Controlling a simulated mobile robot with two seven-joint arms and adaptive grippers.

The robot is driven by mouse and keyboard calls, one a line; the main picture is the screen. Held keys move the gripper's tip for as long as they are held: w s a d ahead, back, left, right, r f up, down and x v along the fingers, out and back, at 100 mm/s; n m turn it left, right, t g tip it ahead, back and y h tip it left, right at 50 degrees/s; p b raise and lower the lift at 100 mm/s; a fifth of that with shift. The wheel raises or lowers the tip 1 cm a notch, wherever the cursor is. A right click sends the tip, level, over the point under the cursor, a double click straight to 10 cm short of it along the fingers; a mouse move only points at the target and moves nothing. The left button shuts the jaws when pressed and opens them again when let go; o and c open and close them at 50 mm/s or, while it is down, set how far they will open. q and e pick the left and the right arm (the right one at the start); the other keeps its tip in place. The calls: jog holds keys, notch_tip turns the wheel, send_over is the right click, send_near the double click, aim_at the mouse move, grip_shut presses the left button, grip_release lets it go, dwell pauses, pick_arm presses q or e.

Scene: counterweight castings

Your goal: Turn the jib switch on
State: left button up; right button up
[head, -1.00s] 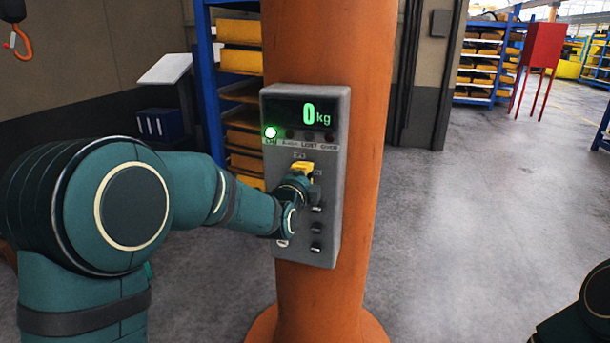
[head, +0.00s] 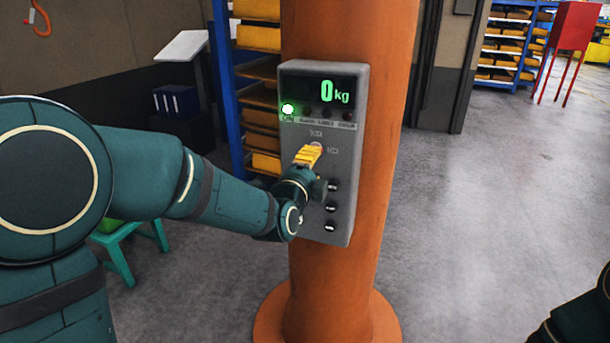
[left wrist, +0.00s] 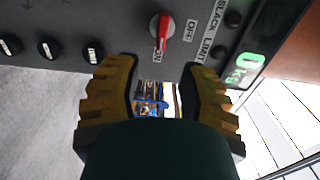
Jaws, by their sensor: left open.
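The jib switch is a red lever knob (left wrist: 163,28) on a grey control box (head: 346,190) fixed to an orange column. My left gripper (head: 312,152) is in front of the box and hides most of the knob in the head view. In the left wrist view its yellow fingers (left wrist: 157,78) are apart and empty, with the knob beyond the gap and apart from them. My right gripper is out of view.
Several black buttons (head: 331,206) sit below the switch. The orange column (head: 380,150) stands on a round base. Shelves (head: 258,90) are behind; floor to the right is clear.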

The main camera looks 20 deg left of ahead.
pick_arm(q)
jog(key=s, duration=0.4)
jog(key=shift+s, duration=0.4)
